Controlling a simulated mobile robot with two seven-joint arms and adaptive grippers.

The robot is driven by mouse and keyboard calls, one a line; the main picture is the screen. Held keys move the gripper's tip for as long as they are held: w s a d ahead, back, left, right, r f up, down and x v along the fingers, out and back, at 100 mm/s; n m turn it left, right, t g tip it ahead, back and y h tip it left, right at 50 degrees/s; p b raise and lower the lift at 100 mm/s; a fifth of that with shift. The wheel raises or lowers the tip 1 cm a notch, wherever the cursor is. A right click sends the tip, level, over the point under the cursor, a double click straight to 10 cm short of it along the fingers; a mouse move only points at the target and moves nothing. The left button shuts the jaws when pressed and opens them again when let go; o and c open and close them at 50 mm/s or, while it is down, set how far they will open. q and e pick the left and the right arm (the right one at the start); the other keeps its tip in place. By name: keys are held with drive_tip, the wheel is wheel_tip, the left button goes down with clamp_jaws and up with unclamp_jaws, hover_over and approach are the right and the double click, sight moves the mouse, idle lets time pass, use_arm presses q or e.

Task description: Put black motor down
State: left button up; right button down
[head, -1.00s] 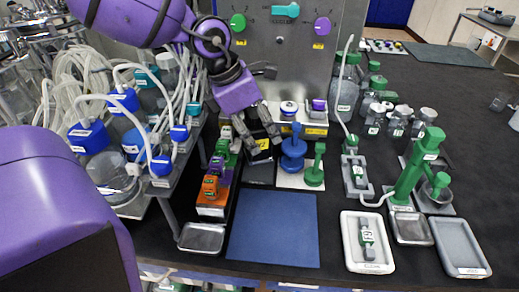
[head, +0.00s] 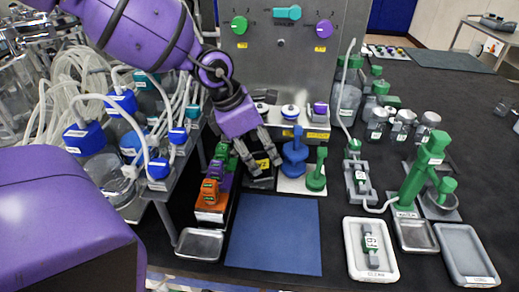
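The black motor (head: 263,163) is a dark block with a yellow label, in the middle of the head view. My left gripper (head: 260,161) comes down from the upper left with one finger on each side of it and appears shut on it. The motor is just above or on the dark spot beside the motor row; whether it touches down I cannot tell. My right gripper is not in view.
Right of the motor stand a blue piece (head: 295,152) and a green piece (head: 316,172) on a white plate. A grey control panel (head: 280,65) rises behind. Tubed bottles crowd the left. An empty metal tray (head: 200,244) and a bare blue mat (head: 274,236) lie in front.

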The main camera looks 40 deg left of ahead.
use_arm(q)
drive_tip(key=shift+o, duration=0.4)
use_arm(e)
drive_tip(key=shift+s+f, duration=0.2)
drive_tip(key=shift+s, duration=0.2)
use_arm(q)
drive_tip(key=p+v, duration=0.2)
drive_tip(key=v, duration=0.3)
drive_tip(key=p+v, duration=0.3)
drive_tip(key=v, duration=0.3)
drive_tip(key=shift+w+d+r, duration=0.15)
drive_tip(key=shift+r, duration=0.1)
drive_tip(key=shift+s+r+p, duration=0.3)
drive_tip(key=shift+r+p, duration=0.1)
drive_tip(key=shift+p, duration=0.05)
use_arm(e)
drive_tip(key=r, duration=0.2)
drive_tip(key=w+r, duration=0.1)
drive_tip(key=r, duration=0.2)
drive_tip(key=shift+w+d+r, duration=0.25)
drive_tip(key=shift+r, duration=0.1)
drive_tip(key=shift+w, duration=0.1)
